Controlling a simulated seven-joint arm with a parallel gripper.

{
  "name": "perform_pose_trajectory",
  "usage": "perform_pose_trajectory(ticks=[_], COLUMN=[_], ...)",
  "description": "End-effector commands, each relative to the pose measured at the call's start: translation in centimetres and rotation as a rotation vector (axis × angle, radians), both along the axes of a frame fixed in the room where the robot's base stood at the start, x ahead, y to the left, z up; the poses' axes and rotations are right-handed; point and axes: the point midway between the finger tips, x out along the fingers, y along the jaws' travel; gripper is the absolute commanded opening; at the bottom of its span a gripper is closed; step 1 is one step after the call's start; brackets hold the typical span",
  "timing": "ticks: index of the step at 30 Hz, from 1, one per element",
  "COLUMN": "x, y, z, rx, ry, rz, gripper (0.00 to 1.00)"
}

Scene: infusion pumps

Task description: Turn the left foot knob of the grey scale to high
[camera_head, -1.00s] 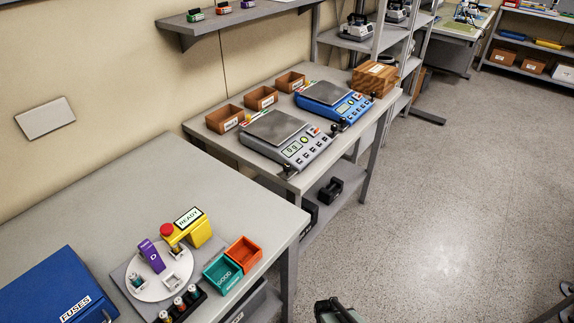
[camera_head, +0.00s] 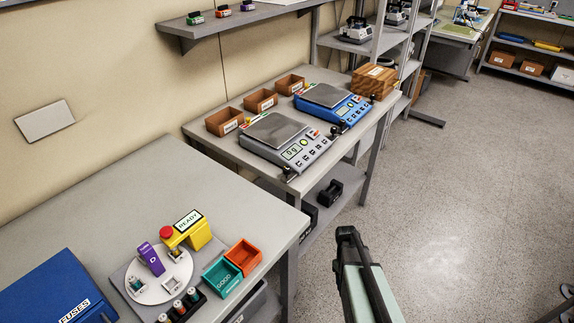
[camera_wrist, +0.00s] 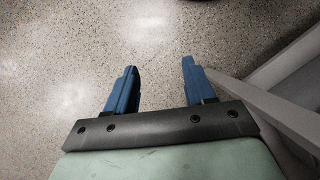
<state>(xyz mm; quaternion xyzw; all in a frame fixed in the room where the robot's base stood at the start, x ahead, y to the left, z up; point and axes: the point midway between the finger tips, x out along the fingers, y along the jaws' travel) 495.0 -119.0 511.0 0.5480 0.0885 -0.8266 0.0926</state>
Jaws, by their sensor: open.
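The grey scale (camera_head: 291,153) stands on the bench, with a flat weighing plate (camera_head: 274,130) and a lit display reading 0 g. A dark foot knob (camera_head: 288,173) shows at its front left corner; its setting is too small to read. Another dark knob (camera_head: 334,131) shows near its front right corner. My gripper is open and empty in the wrist view (camera_wrist: 160,78), its two blue fingers apart over the floor. In the head view, my gripper's dark end (camera_head: 347,240) is in front of the bench, right of and apart from the grey scale.
A blue scale (camera_head: 338,103) stands just right of the grey one. Brown bins (camera_head: 224,121) line the back, and a wooden box (camera_head: 373,82) stands at the far end. A pale bench frame (camera_wrist: 270,108) is close right of my gripper in the wrist view. The floor (camera_head: 460,200) is open.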

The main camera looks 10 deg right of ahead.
Motion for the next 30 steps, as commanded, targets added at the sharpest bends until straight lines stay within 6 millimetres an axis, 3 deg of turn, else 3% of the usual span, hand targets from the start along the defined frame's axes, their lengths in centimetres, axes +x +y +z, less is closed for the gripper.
perform_pose_trajectory(ticks=[1,6,12,18,23,26,30], x=[1.9,6.3,10.8,14.6,17.4,19.0,20.9], y=[-1.3,-5.3,-10.1,-13.3,-13.3,-11.9,-8.4], z=[0.9,4.6,9.9,16.0,21.3,24.7,29.6], rx=[-0.002,-0.009,-0.02,-0.018,0.011,0.042,0.098], ry=[-0.016,-0.048,-0.08,-0.106,-0.124,-0.133,-0.147], rz=[0.011,0.061,0.125,0.225,0.363,0.478,0.675], gripper=[0.54,0.54,0.54,0.54,0.54,0.54,0.54])
